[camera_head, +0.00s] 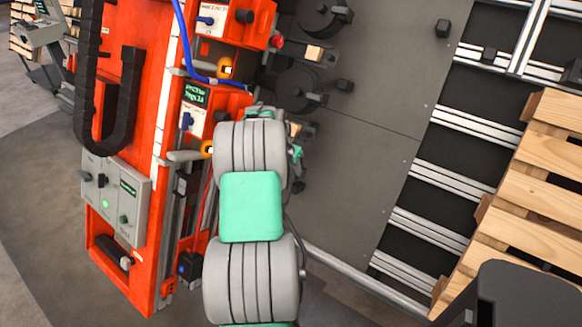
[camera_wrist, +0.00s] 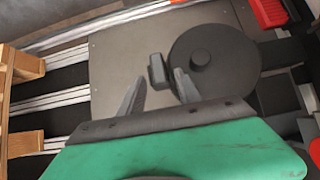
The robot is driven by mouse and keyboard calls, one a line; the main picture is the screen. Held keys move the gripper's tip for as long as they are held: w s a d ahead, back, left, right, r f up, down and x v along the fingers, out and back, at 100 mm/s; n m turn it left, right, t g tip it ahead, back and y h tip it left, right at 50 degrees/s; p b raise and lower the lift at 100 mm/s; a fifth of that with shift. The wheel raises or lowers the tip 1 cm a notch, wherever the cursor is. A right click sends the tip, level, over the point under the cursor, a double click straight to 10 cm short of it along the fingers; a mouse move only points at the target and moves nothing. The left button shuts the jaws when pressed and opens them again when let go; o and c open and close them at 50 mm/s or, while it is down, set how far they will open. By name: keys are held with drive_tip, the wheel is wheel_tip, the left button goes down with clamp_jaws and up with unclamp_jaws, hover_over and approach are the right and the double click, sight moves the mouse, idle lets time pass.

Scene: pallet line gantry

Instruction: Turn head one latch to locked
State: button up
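In the head view two orange head units stand on the orange gantry, an upper one (camera_head: 232,18) and a lower one (camera_head: 212,105). Grey levers with yellow-orange pivots show below them, an upper lever (camera_head: 203,80) and a lower lever (camera_head: 182,156). I cannot tell which is the head one latch, nor read the labels. My arm covers part of the lower unit's right side. My gripper (camera_wrist: 160,78) is open and empty in the wrist view, its two fingers apart, facing a grey plate (camera_wrist: 115,65). No latch is clear in the wrist view.
A dark round disc (camera_wrist: 203,58) and a small dark block (camera_wrist: 158,70) lie beyond the fingers. A grey control box (camera_head: 113,195) is on the gantry's left. A wooden pallet (camera_head: 535,190) lies at right. The grey plate (camera_head: 375,100) between is mostly clear.

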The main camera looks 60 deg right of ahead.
clamp_jaws()
idle(0.4)
